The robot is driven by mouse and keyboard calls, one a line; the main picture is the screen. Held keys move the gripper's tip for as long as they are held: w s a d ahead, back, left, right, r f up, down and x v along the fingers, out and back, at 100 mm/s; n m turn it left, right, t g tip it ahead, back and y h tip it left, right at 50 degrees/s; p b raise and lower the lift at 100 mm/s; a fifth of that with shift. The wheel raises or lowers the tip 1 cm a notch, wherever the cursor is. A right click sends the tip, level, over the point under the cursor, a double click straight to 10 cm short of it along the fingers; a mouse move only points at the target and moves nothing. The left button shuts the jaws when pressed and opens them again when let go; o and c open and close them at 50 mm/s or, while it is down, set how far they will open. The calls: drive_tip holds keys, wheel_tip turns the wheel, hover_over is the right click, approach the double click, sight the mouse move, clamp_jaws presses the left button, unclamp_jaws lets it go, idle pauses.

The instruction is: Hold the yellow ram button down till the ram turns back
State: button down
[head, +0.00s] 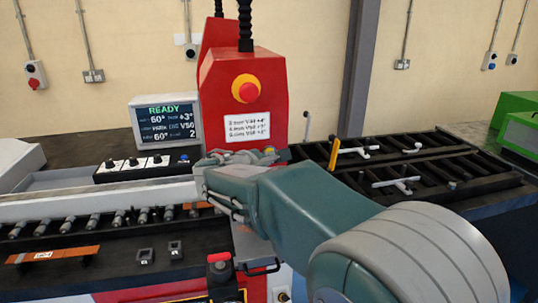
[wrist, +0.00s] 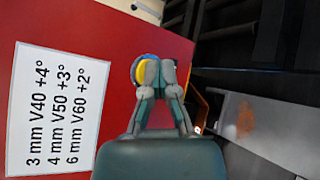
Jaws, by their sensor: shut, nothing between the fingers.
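The yellow ram button (wrist: 139,70) sits in a blue ring on the red bender head (head: 240,95), right of the white label. A small yellow spot of it also shows in the head view (head: 269,149). My gripper (wrist: 160,72) is shut and empty, its fingertips at the button's right side and partly covering it in the wrist view. I cannot tell whether they touch it or whether it is pressed. In the head view my wrist largely hides the fingers. The ram itself is not clearly seen.
A display (head: 168,122) reads READY. A red emergency stop (head: 246,89) sits higher on the head. A label (head: 247,126) lists thickness values. A black roller rack (head: 420,170) lies to the right, and a copper strip (head: 50,255) lies front left.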

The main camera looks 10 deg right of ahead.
drive_tip(key=shift+s, duration=0.1)
idle(0.7)
drive_tip(key=shift+s, duration=0.75)
drive_tip(key=s, duration=0.5)
